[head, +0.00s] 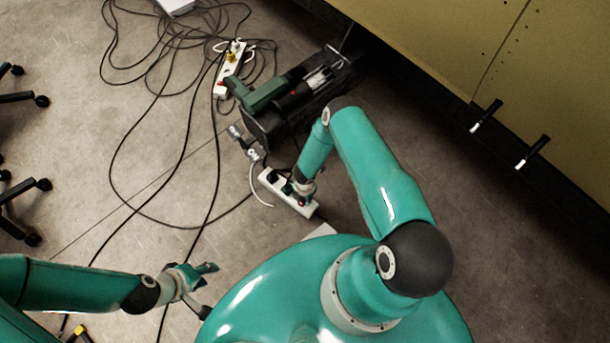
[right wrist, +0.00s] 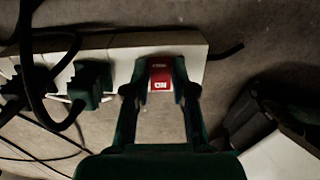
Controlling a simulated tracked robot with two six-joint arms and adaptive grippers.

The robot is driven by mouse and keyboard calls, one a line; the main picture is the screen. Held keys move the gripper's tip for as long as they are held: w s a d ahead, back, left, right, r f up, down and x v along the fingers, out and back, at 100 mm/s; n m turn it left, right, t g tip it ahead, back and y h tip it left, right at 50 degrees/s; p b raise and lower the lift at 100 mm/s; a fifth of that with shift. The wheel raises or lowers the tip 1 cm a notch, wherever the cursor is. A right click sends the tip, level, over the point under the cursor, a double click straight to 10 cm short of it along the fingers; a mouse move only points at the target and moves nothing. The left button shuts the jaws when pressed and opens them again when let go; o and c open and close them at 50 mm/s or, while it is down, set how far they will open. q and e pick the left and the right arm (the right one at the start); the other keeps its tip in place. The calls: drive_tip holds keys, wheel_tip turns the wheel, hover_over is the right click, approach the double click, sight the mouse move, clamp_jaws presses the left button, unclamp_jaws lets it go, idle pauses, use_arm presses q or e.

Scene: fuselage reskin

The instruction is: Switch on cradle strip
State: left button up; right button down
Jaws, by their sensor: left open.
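A white power strip (head: 273,182) lies on the floor beside the tool cart, with dark plugs in it. In the right wrist view the strip (right wrist: 110,58) runs across the top, with a red rocker switch (right wrist: 160,76) near its right end. My right gripper (right wrist: 160,90) is open and empty, its two fingers on either side of the switch. I cannot tell whether they touch the strip or which way the rocker is tilted. In the head view my right gripper (head: 300,190) partly hides the strip. My left gripper (head: 204,284) is open and empty over bare floor.
A second white strip (head: 229,68) with a yellow plug lies farther back among tangled black cables (head: 160,45). A dark box (head: 262,125) carries a green tool (head: 264,94). The yellowish fuselage panel (head: 470,40) stands at the right. Chair legs (head: 20,97) are at the left.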

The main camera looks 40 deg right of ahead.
drive_tip(key=shift+s+a+r+h+p, duration=0.15)
drive_tip(key=shift+a+r+h+p, duration=0.35)
drive_tip(key=shift+p, duration=1.25)
drive_tip(key=shift+d+f+h+p, duration=0.1)
drive_tip(key=shift+f+h+p, duration=0.2)
drive_tip(key=shift+h, duration=0.2)
drive_tip(key=shift+f+t+h, duration=0.15)
drive_tip(key=shift+t+h, duration=0.25)
drive_tip(key=shift+h, duration=0.1)
drive_tip(key=c, duration=1)
unclamp_jaws()
drive_tip(key=shift+o, duration=0.2)
drive_tip(key=v, duration=1.1)
drive_tip(key=shift+r, duration=0.45)
